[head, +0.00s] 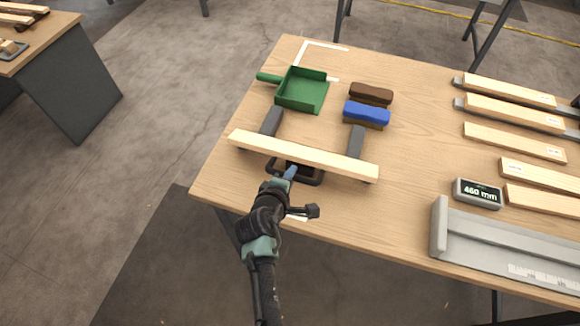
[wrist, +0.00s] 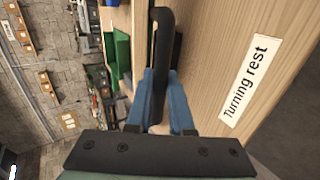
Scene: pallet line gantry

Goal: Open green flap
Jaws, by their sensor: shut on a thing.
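I see no green flap that I can make out. The green thing on the table is a dustpan (head: 303,92) with its handle to the left, at the back left; a piece of green also shows in the wrist view (wrist: 122,55). My gripper (head: 291,172) is at the table's near left edge, beside a black rounded frame (head: 311,179). In the wrist view its blue fingers (wrist: 159,82) are shut on the dark bar of this frame (wrist: 163,35). The fingers partly hide the bar.
A pale plank (head: 300,155) lies across two dark grey blocks just beyond my gripper. A blue brush (head: 367,112) and a brown brush (head: 371,93) lie behind. Several planks, a "460 mm" display (head: 478,193) and a grey trough (head: 505,250) are right. A label reads "Turning rest" (wrist: 249,80).

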